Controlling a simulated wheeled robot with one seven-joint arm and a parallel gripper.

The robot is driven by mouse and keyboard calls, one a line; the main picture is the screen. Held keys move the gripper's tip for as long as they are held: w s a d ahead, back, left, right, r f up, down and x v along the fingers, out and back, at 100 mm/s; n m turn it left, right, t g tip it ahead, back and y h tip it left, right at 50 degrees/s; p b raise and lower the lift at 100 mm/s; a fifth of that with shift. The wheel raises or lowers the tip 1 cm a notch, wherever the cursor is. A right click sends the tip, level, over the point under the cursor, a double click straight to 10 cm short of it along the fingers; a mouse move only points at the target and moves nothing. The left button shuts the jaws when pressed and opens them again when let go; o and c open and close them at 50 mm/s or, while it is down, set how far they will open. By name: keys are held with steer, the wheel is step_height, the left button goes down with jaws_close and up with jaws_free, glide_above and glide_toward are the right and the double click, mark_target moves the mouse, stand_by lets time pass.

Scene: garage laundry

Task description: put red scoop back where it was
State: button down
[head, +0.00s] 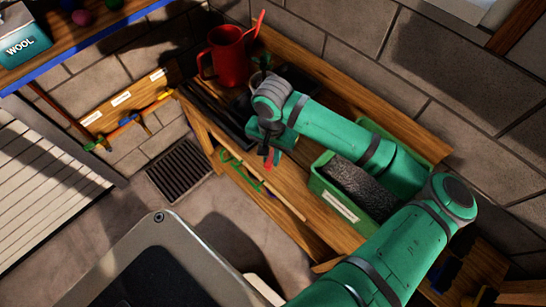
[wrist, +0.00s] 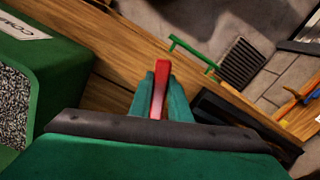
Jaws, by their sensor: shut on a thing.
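My gripper (head: 267,152) is shut on the red scoop (head: 270,163) above the wooden bench (head: 285,190). In the wrist view the red handle of the scoop (wrist: 161,85) shows between the two teal fingers (wrist: 160,100); the rest of it is hidden by the gripper. The scoop is between a green bin (head: 318,187) of grey speckled material on the right and a black tray (head: 238,133) on the left. In the wrist view the bin (wrist: 66,75) is at the left and the tray (wrist: 225,112) at the right, partly covered by my gripper.
A red watering can (head: 230,62) stands at the back of the bench. Green-handled rails or tools (head: 240,172) are at the bench's front edge. A wooden rack with coloured tools (head: 125,105) is on the wall at left. A drain grate (head: 180,170) lies in the floor.

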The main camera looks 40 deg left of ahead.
steer(key=f, duration=0.3)
steer(key=shift+w+a+f, duration=0.1)
steer(key=shift+w+f, duration=0.15)
steer(key=shift+f, duration=0.1)
steer(key=c, duration=1.7)
jaws_free()
steer(key=shift+o, duration=0.2)
steer(key=r, duration=1.2)
steer(key=shift+w+a, duration=0.1)
steer(key=shift+w, duration=0.15)
